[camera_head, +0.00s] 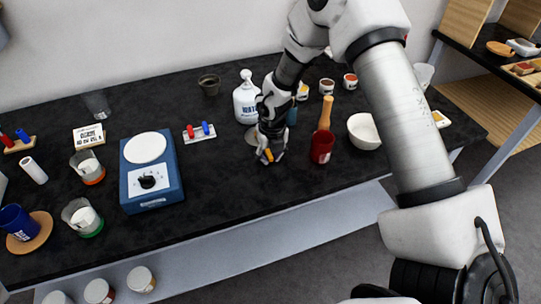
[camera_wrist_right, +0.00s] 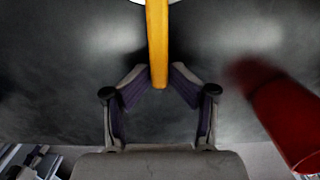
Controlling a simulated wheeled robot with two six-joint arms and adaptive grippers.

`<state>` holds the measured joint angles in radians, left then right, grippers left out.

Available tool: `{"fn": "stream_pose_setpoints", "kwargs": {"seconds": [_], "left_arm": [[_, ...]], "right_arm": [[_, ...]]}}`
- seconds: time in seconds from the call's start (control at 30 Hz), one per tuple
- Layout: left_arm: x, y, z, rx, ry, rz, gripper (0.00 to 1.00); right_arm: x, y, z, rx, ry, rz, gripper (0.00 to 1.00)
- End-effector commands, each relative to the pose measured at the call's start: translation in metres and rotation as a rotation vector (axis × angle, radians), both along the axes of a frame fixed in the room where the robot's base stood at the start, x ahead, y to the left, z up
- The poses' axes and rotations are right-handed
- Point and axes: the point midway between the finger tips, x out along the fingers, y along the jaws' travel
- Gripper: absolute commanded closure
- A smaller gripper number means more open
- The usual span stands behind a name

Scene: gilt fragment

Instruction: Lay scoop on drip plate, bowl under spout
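My right gripper (camera_head: 268,153) is low over the black table, in the middle of the head view. In the right wrist view its fingers (camera_wrist_right: 160,72) close in on both sides of a yellow handle, which I take as the scoop (camera_wrist_right: 157,40). Only its yellow end (camera_head: 268,155) shows in the head view; its far end is hidden. A grey round disc, perhaps the drip plate (camera_head: 251,137), lies partly hidden behind the gripper. The white bowl (camera_head: 363,131) stands to the right. A white pump bottle with a spout (camera_head: 246,100) stands behind the gripper. My left gripper is out of view.
A blue device with a white round top (camera_head: 150,185) stands left. Small jars stand behind. The front middle table is clear.

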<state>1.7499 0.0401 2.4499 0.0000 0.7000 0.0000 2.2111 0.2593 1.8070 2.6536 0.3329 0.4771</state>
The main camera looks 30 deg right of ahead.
Motion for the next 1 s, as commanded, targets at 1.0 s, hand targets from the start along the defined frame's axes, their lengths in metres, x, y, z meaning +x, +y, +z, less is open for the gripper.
{"fn": "stream_pose_setpoints", "kwargs": {"seconds": [1.0], "left_arm": [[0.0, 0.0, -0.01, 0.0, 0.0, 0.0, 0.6]], "right_arm": [[-0.01, 0.002, 0.131, -0.001, -0.002, 0.001, 0.6]]}}
